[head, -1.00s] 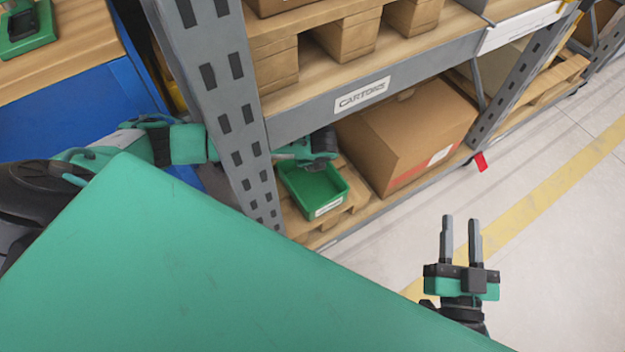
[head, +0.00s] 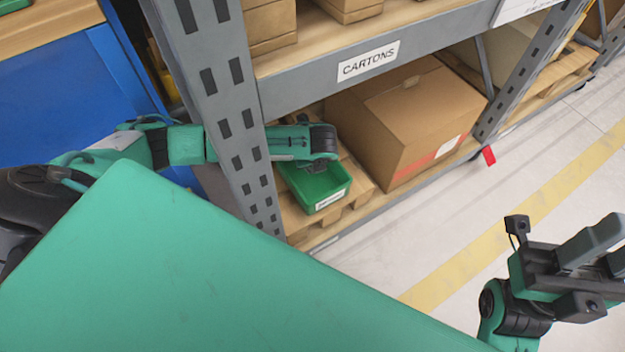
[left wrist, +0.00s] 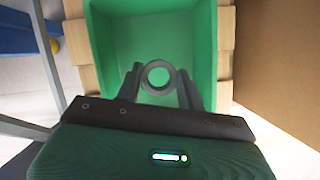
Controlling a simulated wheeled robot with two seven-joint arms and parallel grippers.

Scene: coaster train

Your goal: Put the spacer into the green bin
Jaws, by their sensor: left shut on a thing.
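The green bin (head: 330,202) stands on a wooden pallet on the shelf's lowest level, with a white label on its front. In the left wrist view the bin (left wrist: 203,35) opens below my gripper. My left gripper (left wrist: 160,78) is shut on the spacer (left wrist: 145,75), a small dark grey ring held between the fingertips. The ring is over the bin, and green shows through its hole. How high it is above the bin's floor I cannot tell. In the head view my left wrist hides the spacer. My right gripper (head: 604,252) is raised at the right, open and empty.
A grey perforated rack post (head: 215,75) stands beside my left arm. A shelf beam labelled CARTONS (head: 420,45) runs above the bin. A large cardboard box (head: 415,115) sits right of the bin. The floor (head: 400,230) in front is clear.

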